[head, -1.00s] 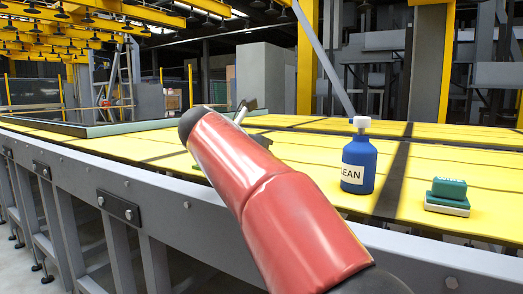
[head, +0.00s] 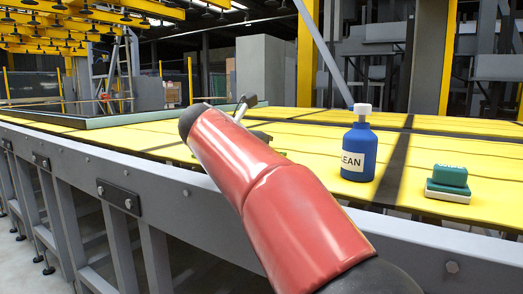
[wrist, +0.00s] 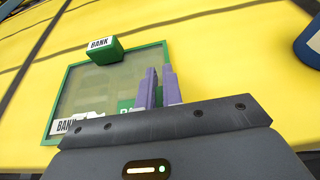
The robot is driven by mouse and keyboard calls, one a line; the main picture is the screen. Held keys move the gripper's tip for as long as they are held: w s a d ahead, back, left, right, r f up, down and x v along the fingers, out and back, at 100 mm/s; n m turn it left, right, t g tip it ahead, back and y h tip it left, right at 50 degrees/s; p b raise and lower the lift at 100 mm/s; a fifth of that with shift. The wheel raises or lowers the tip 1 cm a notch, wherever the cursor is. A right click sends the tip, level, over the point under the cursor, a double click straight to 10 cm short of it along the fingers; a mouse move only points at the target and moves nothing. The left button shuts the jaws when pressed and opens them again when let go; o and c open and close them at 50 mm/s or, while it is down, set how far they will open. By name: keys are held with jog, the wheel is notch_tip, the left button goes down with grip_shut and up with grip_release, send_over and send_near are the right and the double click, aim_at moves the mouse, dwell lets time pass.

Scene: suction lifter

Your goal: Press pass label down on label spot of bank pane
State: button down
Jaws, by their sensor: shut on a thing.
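The bank pane (wrist: 88,92) lies on the yellow table in the wrist view, a greyish sheet with a green edge. A green block marked BANK (wrist: 102,48) sits at its far edge, and a white BANK tag (wrist: 65,126) is at its near left corner. My gripper (wrist: 160,88) has its two purple fingers close together over the pane's right part, shut on what I take to be the pass label, mostly hidden. A green patch with white letters (wrist: 126,104) shows just left of the fingers; I cannot tell whether it is the label spot or the held label.
A blue CLEAN bottle (head: 358,150) with a white cap stands right of my red arm. A green block on a pale base (head: 448,183) lies further right. A grey rail (head: 300,200) runs along the front of the yellow table (head: 420,160).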

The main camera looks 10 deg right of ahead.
jog(key=shift+f, duration=0.25)
jog(key=c, duration=1.5)
grip_release()
